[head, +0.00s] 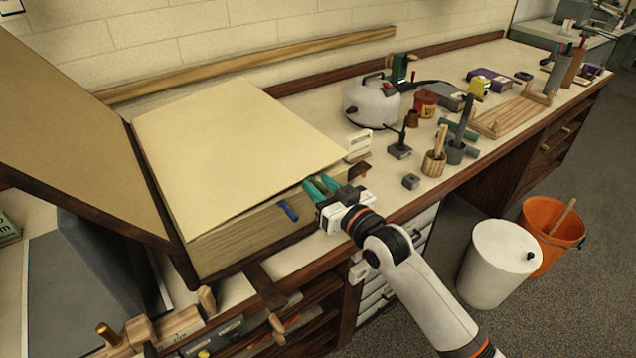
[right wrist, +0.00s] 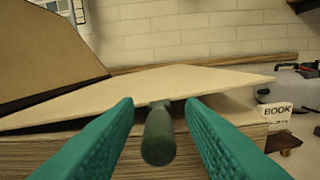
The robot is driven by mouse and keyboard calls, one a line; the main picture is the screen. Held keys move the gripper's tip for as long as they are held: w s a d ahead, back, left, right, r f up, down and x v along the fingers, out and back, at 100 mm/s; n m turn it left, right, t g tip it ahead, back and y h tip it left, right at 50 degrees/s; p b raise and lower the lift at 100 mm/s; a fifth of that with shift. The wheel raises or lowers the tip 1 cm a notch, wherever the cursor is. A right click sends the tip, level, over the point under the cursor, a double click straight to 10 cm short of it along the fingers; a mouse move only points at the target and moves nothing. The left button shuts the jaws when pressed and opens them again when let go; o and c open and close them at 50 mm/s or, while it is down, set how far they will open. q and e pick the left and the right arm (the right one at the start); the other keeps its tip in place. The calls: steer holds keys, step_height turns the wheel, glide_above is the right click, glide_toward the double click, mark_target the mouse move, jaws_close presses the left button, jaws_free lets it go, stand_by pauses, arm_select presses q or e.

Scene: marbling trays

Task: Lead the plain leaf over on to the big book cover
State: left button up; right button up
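The plain leaf (head: 235,150) is a pale cream sheet on top of the thick page block (head: 250,240) of the big book. In the right wrist view the leaf (right wrist: 190,82) sits slightly raised, with a dark gap under its near edge. The big book cover (head: 75,120) stands open and tilted at the left; it also shows in the right wrist view (right wrist: 45,50). My left gripper is out of view.
A blue tab (head: 288,211) hangs at the page block's front. A white card (head: 359,144) stands right of the book, with a kettle-like pot (head: 371,105) and several small tools beyond. A dark panel (head: 100,262) stands below the cover. Two buckets stand on the floor.

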steer(key=shift+w+a, duration=0.35)
steer(key=shift+w, duration=0.05)
steer(key=shift+c, duration=0.6)
jaws_close()
